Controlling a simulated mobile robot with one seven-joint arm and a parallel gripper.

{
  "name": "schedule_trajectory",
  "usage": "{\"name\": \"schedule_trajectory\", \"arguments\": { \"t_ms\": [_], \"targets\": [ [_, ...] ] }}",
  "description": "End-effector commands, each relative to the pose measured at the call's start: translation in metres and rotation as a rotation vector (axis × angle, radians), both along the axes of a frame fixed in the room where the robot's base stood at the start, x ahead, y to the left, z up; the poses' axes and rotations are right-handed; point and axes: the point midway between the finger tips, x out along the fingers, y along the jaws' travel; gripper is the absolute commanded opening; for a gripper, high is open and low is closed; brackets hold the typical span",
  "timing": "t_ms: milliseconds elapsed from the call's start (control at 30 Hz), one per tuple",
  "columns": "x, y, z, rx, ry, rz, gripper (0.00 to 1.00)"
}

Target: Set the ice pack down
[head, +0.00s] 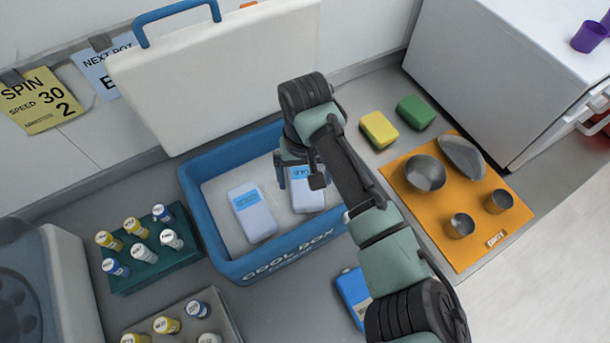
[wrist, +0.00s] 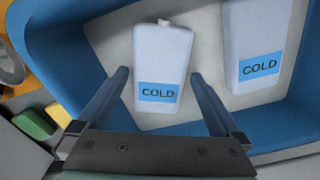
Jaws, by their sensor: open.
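The blue cool box (head: 197,215) stands open on the counter with two pale ice packs lying in it. The left pack (head: 252,212) lies clear of my gripper. The right pack (head: 309,198) is under my gripper (head: 300,183), which hides part of it. In the wrist view my gripper (wrist: 159,74) is open. The nearer ice pack (wrist: 165,60), with a blue "COLD" label, shows between the fingers with gaps on both sides. The other pack (wrist: 258,40) lies to its right, also labelled "COLD".
A blue item (head: 352,292) lies in front of the box, partly hidden by my arm. A green vial rack (head: 150,275) is left. A yellow block (head: 379,130), a green block (head: 415,112) and an orange mat (head: 465,245) with metal bowls are right. The box's white lid (head: 215,75) stands behind.

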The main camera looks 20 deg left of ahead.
Motion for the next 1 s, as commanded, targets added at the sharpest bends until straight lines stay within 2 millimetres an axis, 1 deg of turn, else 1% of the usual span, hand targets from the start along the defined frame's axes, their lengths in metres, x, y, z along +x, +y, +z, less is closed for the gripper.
{"name": "schedule_trajectory", "arguments": {
  "t_ms": [167, 300, 500, 600, 700, 1000],
  "targets": [
    [0.001, 0.001, 0.032, 0.003, -0.005, 0.002, 1.0],
    [0.001, 0.001, 0.063, 0.003, -0.005, 0.002, 1.0],
    [0.001, 0.001, 0.1, 0.001, -0.004, 0.001, 1.0],
    [0.001, 0.001, 0.11, 0.001, -0.003, 0.001, 1.0],
    [0.001, 0.001, 0.115, 0.001, -0.002, 0.001, 1.0],
    [0.0, 0.0, 0.116, 0.0, -0.001, 0.001, 1.0]
  ]
}}
